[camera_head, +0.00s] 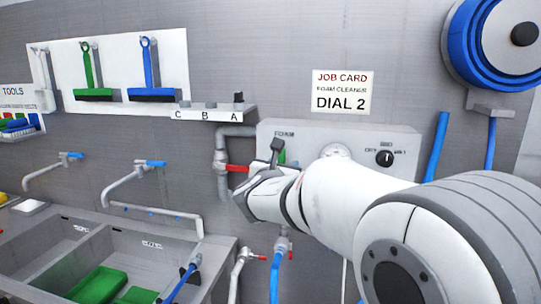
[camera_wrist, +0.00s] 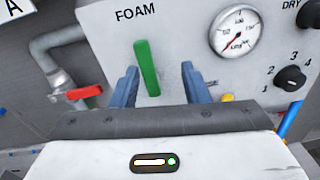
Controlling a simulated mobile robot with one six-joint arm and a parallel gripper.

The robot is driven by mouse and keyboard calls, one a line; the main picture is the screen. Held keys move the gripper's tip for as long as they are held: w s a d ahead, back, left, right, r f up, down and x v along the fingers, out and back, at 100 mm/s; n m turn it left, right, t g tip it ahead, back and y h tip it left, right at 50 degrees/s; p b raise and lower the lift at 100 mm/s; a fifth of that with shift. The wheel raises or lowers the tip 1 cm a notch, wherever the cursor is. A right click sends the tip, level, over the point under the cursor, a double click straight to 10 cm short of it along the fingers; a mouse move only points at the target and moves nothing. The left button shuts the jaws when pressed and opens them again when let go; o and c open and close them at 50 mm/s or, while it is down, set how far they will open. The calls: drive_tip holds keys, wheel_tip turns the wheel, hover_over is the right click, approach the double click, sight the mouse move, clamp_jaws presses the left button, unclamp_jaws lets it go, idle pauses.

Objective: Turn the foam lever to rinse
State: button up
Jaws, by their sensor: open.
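The foam lever (camera_wrist: 147,68) is a green bar under the FOAM label on the grey panel (camera_wrist: 180,20). It stands nearly upright, its top leaning slightly left. In the head view only a green sliver of the lever (camera_head: 282,156) shows beside my gripper (camera_head: 276,149). In the wrist view my gripper (camera_wrist: 157,78) is open, with one blue finger left of the lever and one right of it. A gap shows on each side, wider on the right. The lever's lower end is close to the gripper body. I cannot tell how deep the fingers reach.
A pressure gauge (camera_wrist: 237,33) and a numbered black dial (camera_wrist: 290,78) are right of the lever. A red valve handle (camera_wrist: 84,92) on a grey pipe is to its left. The job card (camera_head: 341,92) reads DIAL 2. Sinks (camera_head: 60,250) stand at lower left.

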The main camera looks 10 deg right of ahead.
drive_tip(key=w, duration=0.3)
drive_tip(key=w+n+p, duration=0.1)
drive_tip(key=w, duration=0.1)
drive_tip(key=w+d+n+t+p, duration=0.1)
drive_tip(key=w, duration=0.2)
drive_tip(key=shift+w+d+r+y, duration=0.1)
drive_tip(key=shift+w+r+y, duration=0.2)
drive_tip(key=shift+y, duration=0.1)
drive_tip(key=shift+c, duration=0.3)
clamp_jaws()
